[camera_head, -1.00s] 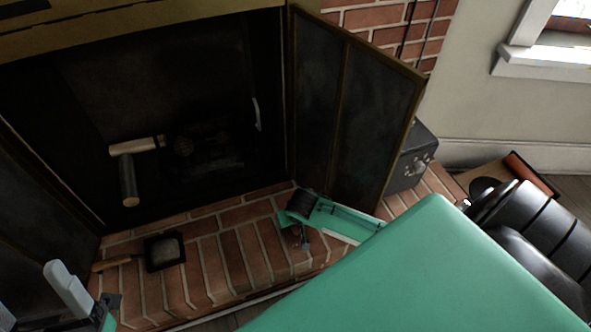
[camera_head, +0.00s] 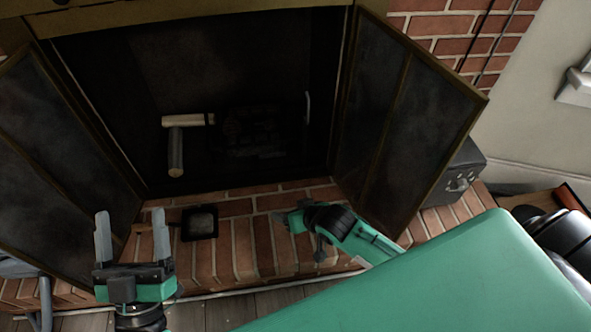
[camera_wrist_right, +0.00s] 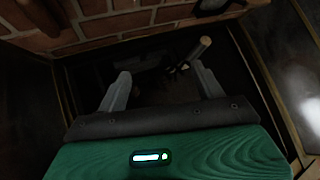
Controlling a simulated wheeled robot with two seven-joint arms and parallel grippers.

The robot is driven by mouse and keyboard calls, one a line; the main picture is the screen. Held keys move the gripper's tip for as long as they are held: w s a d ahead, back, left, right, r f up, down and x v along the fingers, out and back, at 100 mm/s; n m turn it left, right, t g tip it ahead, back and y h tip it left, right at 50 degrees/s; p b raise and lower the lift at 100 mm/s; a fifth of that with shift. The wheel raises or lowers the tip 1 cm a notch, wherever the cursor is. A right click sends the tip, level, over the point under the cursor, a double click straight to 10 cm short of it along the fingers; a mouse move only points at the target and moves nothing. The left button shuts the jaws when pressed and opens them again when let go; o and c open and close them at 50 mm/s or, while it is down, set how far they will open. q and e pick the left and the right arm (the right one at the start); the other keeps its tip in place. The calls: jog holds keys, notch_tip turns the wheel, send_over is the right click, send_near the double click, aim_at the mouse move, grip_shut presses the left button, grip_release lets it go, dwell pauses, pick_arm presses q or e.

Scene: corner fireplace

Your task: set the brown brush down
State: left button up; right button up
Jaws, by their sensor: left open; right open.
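A dark square-headed tool with a pale middle (camera_head: 200,222) lies flat on the brick hearth in the head view, its wooden handle pointing left. It may be the brown brush, but I cannot tell for sure. My left gripper (camera_head: 131,228) is open and empty, fingers up in the picture, near the handle end; its right finger overlaps the handle's area. My right gripper (camera_head: 281,219) is over the hearth, right of the tool and apart from it. In the right wrist view its fingers (camera_wrist_right: 162,88) are spread with nothing between them.
Logs (camera_head: 175,150) lie in the dark firebox. Open screen doors stand at left (camera_head: 65,150) and right (camera_head: 405,130). A dark case (camera_head: 455,178) stands behind the right door.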

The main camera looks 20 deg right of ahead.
jog(key=s+a+r+n+t+y, duration=0.1)
jog(key=a+r+t+y, duration=0.3)
jog(key=r, duration=0.5)
jog(key=s+r+t, duration=0.4)
jog(key=r+t, duration=0.1)
jog(key=r, duration=0.6)
jog(key=s+r+n+t, duration=0.1)
jog(key=s+r+t, duration=0.3)
jog(key=r, duration=0.7)
jog(key=shift+s+a+r+t, duration=0.3)
jog(key=shift+s+t, duration=0.1)
jog(key=shift+t, duration=0.6)
